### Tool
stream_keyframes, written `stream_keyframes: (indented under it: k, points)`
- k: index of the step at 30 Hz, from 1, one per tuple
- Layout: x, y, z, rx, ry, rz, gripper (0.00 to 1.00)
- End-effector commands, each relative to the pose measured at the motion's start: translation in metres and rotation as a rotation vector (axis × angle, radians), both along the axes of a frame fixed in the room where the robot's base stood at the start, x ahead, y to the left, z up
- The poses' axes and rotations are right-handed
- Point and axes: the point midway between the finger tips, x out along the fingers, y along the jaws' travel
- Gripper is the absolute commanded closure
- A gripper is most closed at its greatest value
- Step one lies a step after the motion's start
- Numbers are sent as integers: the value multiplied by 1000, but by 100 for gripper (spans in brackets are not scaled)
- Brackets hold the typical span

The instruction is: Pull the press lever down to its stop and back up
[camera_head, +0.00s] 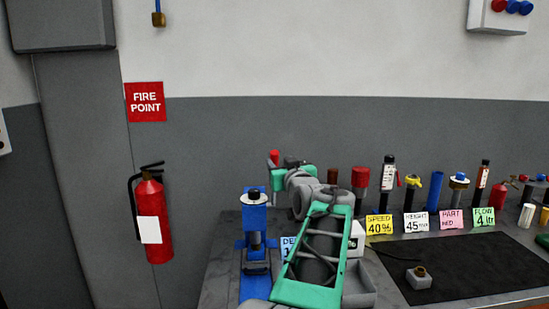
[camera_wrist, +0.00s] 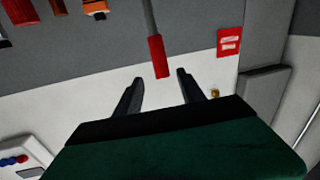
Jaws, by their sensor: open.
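The blue press (camera_head: 254,290) stands upright on the bench in the head view, left of my arm. A red grip (camera_head: 274,156) shows above the bench beside the end of my arm. In the wrist view the lever is a grey rod with a red grip (camera_wrist: 156,56) on its end. My gripper (camera_wrist: 159,76) is open, with one dark finger on each side of the grip's end. Gaps show between the grip and both fingers, but its depth relative to them is hard to tell. My arm hides part of the bench right of the press.
Several bottles and tools stand along the back of the bench, behind coloured cards such as the yellow card (camera_head: 379,224). A dark mat (camera_head: 470,265) holds a small grey block (camera_head: 418,278). A fire extinguisher (camera_head: 158,250) hangs on the wall at left.

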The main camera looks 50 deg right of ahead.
Motion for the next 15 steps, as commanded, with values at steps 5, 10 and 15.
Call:
stream_keyframes:
  k: [5, 10, 15]
  points:
    - [29, -19, 2, 5, 4, 5, 53]
    - [50, -37, 1, 5, 4, 3, 53]
    - [57, -42, -1, 4, 3, 2, 53]
